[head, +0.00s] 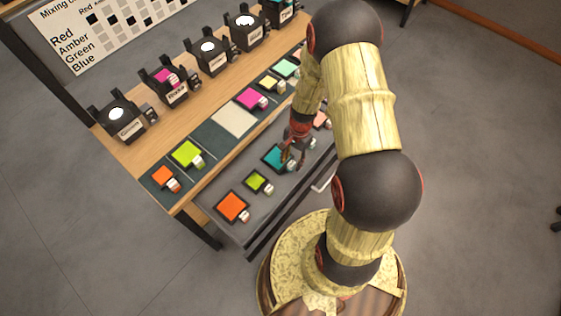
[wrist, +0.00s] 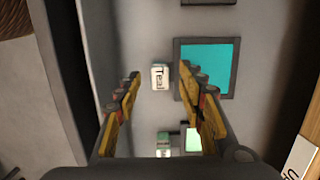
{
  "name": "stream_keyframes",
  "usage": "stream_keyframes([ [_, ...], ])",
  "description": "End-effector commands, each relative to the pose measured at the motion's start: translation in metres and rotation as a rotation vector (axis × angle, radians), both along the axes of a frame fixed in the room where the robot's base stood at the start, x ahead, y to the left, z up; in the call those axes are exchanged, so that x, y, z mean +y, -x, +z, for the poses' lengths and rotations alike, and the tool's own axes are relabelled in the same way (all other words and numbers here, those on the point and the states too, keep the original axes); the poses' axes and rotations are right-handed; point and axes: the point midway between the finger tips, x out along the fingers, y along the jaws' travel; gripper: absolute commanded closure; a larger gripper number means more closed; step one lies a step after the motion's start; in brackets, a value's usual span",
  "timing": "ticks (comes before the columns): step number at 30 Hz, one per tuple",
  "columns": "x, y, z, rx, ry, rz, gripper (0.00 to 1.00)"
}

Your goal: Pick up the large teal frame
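The large teal frame (head: 272,157) is a dark-edged square with a teal pane, lying in the grey drawer (head: 222,184). In the wrist view the teal frame (wrist: 207,62) is right of centre, with a white tab (wrist: 160,77) reading "Teal" to its left. My gripper (head: 293,158) is low over the drawer by the tab. In the wrist view my gripper (wrist: 161,73) is open, one finger on each side of the tab. The right finger covers part of the frame's near-left edge. Contact with the tab cannot be told.
The drawer also holds an orange frame (head: 232,207), a green frame (head: 255,181) and a pale green frame (wrist: 194,141). The wooden bench (head: 165,139) behind bears more colour frames, a pale square (head: 234,119) and black lamps (head: 119,117).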

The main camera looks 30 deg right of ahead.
Motion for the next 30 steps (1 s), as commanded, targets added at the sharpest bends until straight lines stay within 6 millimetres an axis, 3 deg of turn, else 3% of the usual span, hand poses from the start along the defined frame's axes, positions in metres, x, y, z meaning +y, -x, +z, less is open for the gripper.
stream_keyframes([
  [3, 0.003, 0.001, -0.019, 0.002, 0.000, 0.001, 0.61],
  [11, 0.003, 0.001, -0.020, 0.000, 0.001, 0.000, 0.61],
  [30, 0.003, 0.001, -0.020, 0.001, 0.000, 0.000, 0.96],
])
